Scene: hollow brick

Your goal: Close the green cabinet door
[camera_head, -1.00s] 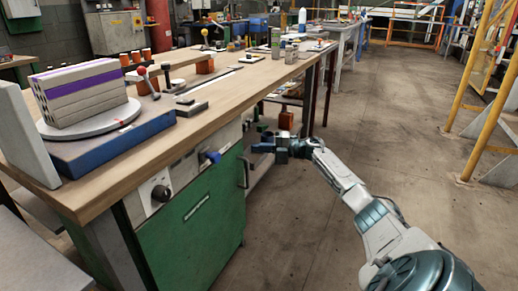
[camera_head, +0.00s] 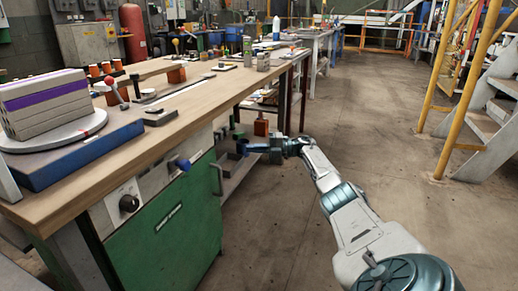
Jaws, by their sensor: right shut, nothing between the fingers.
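The green cabinet door (camera_head: 150,245) is on the front of the workbench, below a white control panel. From this angle I cannot tell whether the door stands slightly ajar. My left gripper is not in view.
The wooden workbench top (camera_head: 130,160) overhangs the cabinet. A blue knob (camera_head: 180,164) and a black knob (camera_head: 129,203) stick out of the control panel. Open shelves (camera_head: 236,168) lie right of the door. The floor on the right is clear up to yellow railings (camera_head: 462,100).

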